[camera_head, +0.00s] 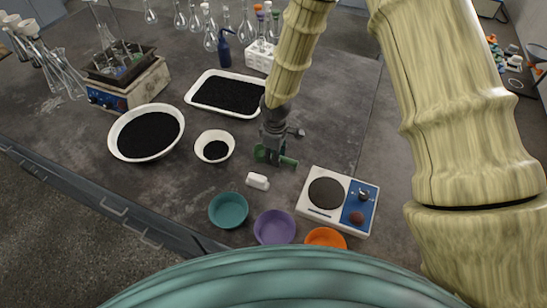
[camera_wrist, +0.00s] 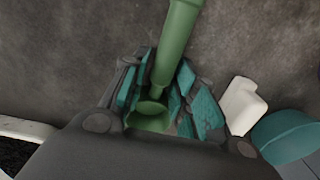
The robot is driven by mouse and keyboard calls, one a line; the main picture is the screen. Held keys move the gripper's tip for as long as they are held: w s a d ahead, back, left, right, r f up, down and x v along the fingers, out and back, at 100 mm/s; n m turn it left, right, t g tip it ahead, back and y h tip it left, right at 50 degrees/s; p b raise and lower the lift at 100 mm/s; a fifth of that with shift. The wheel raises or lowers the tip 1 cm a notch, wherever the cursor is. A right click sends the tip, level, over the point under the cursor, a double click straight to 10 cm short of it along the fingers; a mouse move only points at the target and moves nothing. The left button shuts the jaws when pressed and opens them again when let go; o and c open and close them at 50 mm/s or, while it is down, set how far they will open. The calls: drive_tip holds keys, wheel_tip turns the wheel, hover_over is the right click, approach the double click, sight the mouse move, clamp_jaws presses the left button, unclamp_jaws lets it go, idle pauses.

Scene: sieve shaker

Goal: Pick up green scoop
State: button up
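The green scoop (camera_head: 288,162) lies on the dark bench top, left of the hot plate. In the wrist view the scoop (camera_wrist: 176,45) has its handle running up the picture and its rounded end low between my fingers. My gripper (camera_head: 272,152) points down over the scoop at bench height. In the wrist view my gripper (camera_wrist: 160,95) has its teal-padded fingers on both sides of the scoop, close to it. Whether the pads press on it cannot be told. Part of the scoop is hidden by the fingers and the gripper body.
A white block-like object (camera_head: 258,181) lies close in front. The hot plate (camera_head: 310,208) stands right, with teal (camera_head: 228,210), purple (camera_head: 274,227) and orange (camera_head: 326,237) bowls nearby. A small white bowl (camera_head: 228,136) and a tray (camera_head: 258,81) of black grains stand left and behind.

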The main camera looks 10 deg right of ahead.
clamp_jaws()
drive_tip(key=shift+r, duration=0.1)
drive_tip(key=shift+r+b, duration=1.3)
drive_tip(key=shift+r, duration=3.6)
drive_tip(key=shift+c, duration=0.9)
unclamp_jaws()
drive_tip(key=shift+c, duration=1.1)
